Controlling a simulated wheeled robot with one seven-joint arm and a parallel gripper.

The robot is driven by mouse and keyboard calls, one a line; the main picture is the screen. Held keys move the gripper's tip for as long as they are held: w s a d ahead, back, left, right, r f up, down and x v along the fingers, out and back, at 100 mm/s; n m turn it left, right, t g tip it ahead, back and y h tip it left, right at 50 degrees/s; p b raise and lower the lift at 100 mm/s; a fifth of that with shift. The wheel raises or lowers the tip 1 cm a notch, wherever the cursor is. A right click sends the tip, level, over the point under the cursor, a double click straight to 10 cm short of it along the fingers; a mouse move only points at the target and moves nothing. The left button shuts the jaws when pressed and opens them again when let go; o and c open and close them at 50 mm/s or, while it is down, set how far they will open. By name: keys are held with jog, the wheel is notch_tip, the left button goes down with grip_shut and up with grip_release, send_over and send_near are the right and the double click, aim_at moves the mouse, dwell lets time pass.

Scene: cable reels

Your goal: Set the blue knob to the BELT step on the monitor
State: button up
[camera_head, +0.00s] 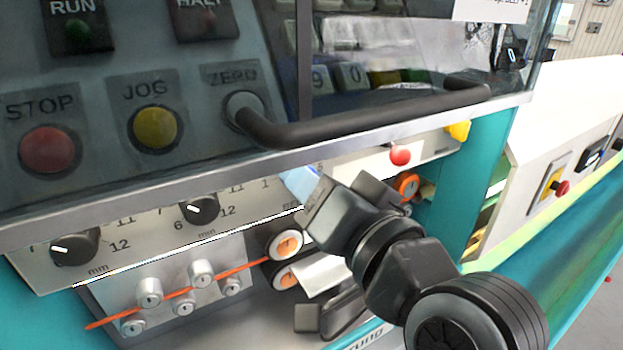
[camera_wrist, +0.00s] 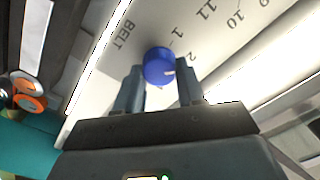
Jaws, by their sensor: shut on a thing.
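The blue knob (camera_wrist: 158,66) sits on the pale panel (camera_wrist: 205,38) in the wrist view, between the two fingers of my gripper (camera_wrist: 158,82). The fingers are shut on it. A small white mark shows on the knob's right side, facing roughly toward the printed 2. The word BELT (camera_wrist: 122,35) is printed left of the knob, and 1 and 2 to its upper right and right. In the head view my gripper (camera_head: 312,203) reaches the panel below the black handle; a pale blue patch (camera_head: 300,181) shows at its tip. I cannot make out a monitor reading.
A thick black handle (camera_head: 370,122) on the glass cover hangs just above my gripper. Two black knobs (camera_head: 200,208) sit to the left on the same panel. A red button (camera_head: 400,155) is close to the right.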

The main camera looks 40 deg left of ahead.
jog(key=o, duration=1)
jog(key=shift+o, duration=0.2)
jog(key=b+v, duration=0.1)
jog(key=v, duration=0.6)
jog(key=shift+d+b, duration=0.35)
jog(key=shift+b, duration=0.05)
jog(key=shift+s, duration=0.1)
jog(key=s+d+f+m+t+h, duration=0.2)
jog(key=d+f+m+t+h, duration=0.25)
jog(key=d+f, duration=0.6)
jog(key=s+d+f+m+t+h, duration=0.3)
jog(key=d+f+h, duration=0.2)
jog(key=d+f, duration=0.5)
jog(key=s+d+n+h, duration=0.1)
jog(key=s+d+h, duration=0.2)
jog(key=s+d, duration=0.4)
jog(key=s+d+n+h, duration=0.1)
jog(key=s+d+h, duration=0.3)
jog(key=s+d, duration=0.4)
jog(key=s, duration=0.5)
jog(key=shift+s+d+f, duration=0.2)
jog(key=shift+s+f, duration=0.1)
jog(key=shift+s, duration=0.05)
